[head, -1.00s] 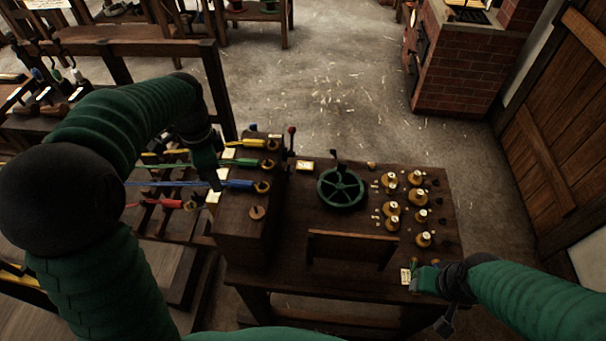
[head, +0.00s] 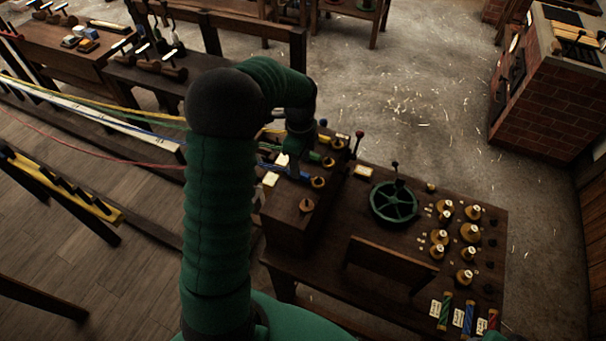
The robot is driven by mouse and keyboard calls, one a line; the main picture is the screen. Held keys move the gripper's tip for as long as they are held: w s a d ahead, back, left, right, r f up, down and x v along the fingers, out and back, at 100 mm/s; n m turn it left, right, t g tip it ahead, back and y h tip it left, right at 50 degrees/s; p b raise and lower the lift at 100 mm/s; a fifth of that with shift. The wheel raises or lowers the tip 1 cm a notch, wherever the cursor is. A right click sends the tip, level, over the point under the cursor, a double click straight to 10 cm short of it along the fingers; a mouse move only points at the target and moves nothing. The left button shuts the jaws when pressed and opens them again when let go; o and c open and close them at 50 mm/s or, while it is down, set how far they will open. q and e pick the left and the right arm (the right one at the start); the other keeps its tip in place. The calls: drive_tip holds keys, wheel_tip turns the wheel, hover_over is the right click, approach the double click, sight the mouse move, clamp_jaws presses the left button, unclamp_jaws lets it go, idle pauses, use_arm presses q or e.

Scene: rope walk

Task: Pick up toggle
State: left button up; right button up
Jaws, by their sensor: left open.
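I cannot tell for certain which piece is the toggle. A small round wooden piece (head: 307,205) sits on the near end of the dark wooden block (head: 283,222) at the bench's left. Yellow, green (head: 315,157) and blue (head: 303,174) rope ends lie across the block, with round wooden pieces at their right ends. My left gripper (head: 294,168) is open and points down at the block's left edge, close to the blue end. Its fingertips are small and dark, so contact is unclear.
The bench (head: 335,275) also carries a green handwheel (head: 394,202), an upright board (head: 390,268), several brass weights (head: 470,232) and green, blue (head: 462,318) and red tagged rods. Long ropes run left behind my arm. A brick hearth (head: 545,95) stands at the right.

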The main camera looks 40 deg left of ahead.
sight(307, 178)
use_arm(q)
drive_tip(key=f, duration=0.2)
drive_tip(key=f+p, duration=0.1)
drive_tip(key=f, duration=0.1)
drive_tip(key=shift+s+d, duration=0.15)
drive_tip(key=shift+d, duration=0.15)
drive_tip(key=shift+a+f, duration=0.15)
drive_tip(key=shift+a, duration=0.15)
drive_tip(key=c, duration=0.4)
clamp_jaws()
drive_tip(key=shift+d, duration=0.2)
